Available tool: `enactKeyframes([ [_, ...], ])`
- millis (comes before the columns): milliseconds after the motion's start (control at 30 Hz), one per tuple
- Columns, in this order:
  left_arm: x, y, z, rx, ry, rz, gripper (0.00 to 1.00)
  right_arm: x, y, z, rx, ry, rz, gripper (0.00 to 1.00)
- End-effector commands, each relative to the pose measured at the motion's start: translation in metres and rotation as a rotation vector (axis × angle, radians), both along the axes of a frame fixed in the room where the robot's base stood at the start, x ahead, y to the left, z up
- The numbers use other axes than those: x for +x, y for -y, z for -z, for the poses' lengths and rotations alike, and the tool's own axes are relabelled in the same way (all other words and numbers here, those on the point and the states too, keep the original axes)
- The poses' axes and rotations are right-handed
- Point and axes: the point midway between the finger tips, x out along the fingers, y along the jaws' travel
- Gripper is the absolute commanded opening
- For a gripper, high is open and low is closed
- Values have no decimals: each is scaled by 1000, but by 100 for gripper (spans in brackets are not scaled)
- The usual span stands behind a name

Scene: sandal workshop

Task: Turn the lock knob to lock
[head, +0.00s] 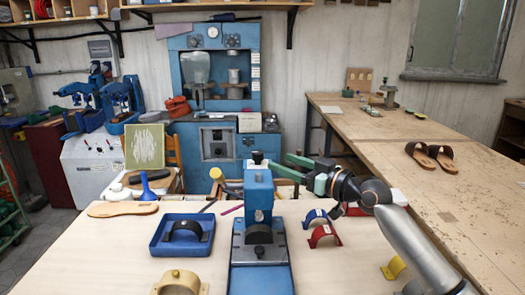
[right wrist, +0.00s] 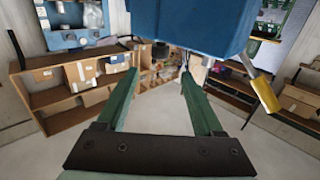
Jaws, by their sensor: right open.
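A blue press (head: 258,195) stands near the front middle of the pale table, with a small dark knob (head: 257,157) on top and a yellow-gripped lever (head: 218,176) at its left. I cannot tell for sure which part is the lock knob. My right gripper (head: 300,168) comes in from the right with green fingers, just right of the press's upper part. In the right wrist view it is open and empty (right wrist: 158,73); the blue block (right wrist: 190,22) is beyond the fingertips, with a dark cylinder (right wrist: 160,48) at its lower edge and the yellow grip (right wrist: 266,95). My left gripper is not visible.
A blue tray with a black arch (head: 182,235) lies left of the press. Blue and red arched pieces (head: 322,234) lie to its right, under my right arm. A sandal sole (head: 122,210) and a yellow arched piece (head: 180,284) are on the left.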

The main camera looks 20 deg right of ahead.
Motion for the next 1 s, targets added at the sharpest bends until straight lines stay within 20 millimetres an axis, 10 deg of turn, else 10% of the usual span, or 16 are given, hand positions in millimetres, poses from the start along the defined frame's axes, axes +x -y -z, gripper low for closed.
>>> enactKeyframes([
  [400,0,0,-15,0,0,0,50,60,-34,-2,0,1,0,69],
  [1000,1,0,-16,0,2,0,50,71,-40,0,-2,0,-1,58],
])
